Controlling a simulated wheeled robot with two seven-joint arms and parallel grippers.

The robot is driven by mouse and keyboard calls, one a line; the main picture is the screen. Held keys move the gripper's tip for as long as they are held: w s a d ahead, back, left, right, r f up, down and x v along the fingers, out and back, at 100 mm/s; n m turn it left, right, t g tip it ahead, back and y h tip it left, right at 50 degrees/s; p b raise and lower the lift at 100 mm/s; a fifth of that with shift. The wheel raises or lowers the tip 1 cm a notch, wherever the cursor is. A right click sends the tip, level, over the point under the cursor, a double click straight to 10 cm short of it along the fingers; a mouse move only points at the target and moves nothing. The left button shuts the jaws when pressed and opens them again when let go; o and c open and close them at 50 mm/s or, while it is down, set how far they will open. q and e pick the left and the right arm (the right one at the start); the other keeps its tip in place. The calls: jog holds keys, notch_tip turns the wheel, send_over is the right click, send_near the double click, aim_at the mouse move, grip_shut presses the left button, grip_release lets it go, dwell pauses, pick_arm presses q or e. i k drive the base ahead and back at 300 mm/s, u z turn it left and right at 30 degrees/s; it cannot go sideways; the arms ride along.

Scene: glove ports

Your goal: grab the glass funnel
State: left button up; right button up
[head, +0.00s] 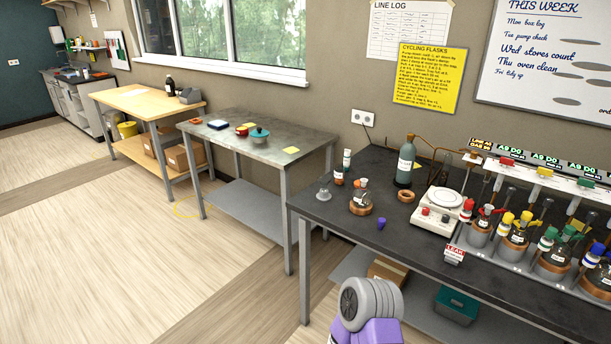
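A small clear glass piece that looks like the glass funnel (324,194) stands near the left end of the dark bench (410,222). It is small in the head view, so its exact shape is hard to tell. A grey and purple part of my own arm shows at the bottom centre, in front of the bench. No gripper fingers are in view, and nothing is seen touching the funnel.
A rack of flasks (515,238) fills the bench's right side. Open floor (150,270) lies to the left.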

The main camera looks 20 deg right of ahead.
aim_at(323, 178)
jog(key=z, duration=0.6)
jog(key=i, duration=0.95)
jog(key=z, duration=1)
